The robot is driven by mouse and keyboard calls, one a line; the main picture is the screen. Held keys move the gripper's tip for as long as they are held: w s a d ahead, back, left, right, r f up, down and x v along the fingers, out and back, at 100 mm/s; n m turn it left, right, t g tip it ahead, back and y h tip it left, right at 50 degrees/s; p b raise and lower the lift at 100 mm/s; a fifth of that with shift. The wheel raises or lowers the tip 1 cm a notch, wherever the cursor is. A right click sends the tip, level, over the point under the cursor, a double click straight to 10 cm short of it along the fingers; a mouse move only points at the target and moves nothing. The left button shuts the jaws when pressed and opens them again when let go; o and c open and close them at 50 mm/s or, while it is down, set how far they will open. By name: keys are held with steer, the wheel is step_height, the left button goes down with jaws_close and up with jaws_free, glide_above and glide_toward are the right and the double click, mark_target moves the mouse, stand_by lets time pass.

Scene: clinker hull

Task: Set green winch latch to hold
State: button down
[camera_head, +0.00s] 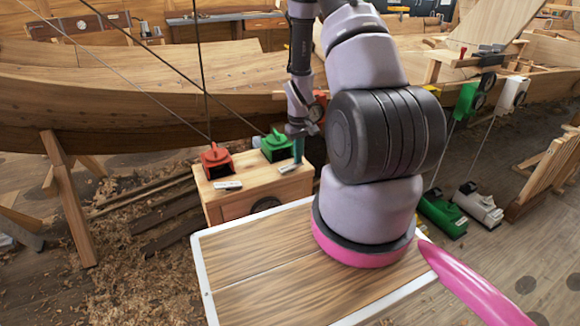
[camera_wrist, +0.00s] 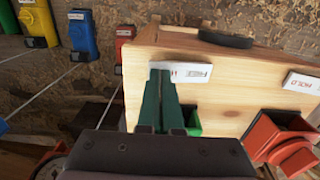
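The green winch (camera_head: 277,147) sits on top of a wooden box, behind a small white latch (camera_head: 289,168). In the wrist view this latch (camera_wrist: 190,74) appears to read FREE. The green winch (camera_wrist: 194,122) is mostly hidden there behind my fingers. My gripper (camera_head: 298,160) points down at the box top beside the latch. In the wrist view my gripper (camera_wrist: 161,74) has its two teal fingers together, with tips at the latch's left end. I cannot tell whether they touch it. Nothing shows between them.
The red winch (camera_head: 216,162) shares the wooden box (camera_head: 240,208); its white latch (camera_wrist: 304,82) reads HOLD. Cords rise from the winches. A wooden hull (camera_head: 130,95) stands behind. More winches (camera_head: 442,212) are at right. A white-edged wooden tabletop (camera_head: 265,285) lies in front.

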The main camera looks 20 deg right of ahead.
steer(key=shift+f, duration=0.4)
steer(key=shift+r, duration=3.5)
step_height(320, 180, up, 11)
steer(key=m+t, duration=0.1)
glide_above(291, 164)
steer(key=s+a+r+m+t, duration=0.1)
steer(key=s+a+r, duration=0.1)
steer(key=r, duration=0.6)
steer(key=s+a+r+t, duration=0.2)
steer(key=r, duration=0.5)
steer(key=s+a+r+m+t+y, duration=0.1)
steer(key=s+a+r, duration=0.2)
steer(key=s+r, duration=0.4)
steer(key=s+a+r+m+t+y, duration=0.1)
steer(key=s+a+r+t, duration=0.1)
steer(key=s+a+r, duration=0.2)
steer(key=s+r, duration=0.3)
steer(key=s, duration=0.2)
steer(key=shift+s+r+m, duration=0.2)
steer(key=shift+r+m, duration=0.05)
steer(key=shift+m, duration=0.05)
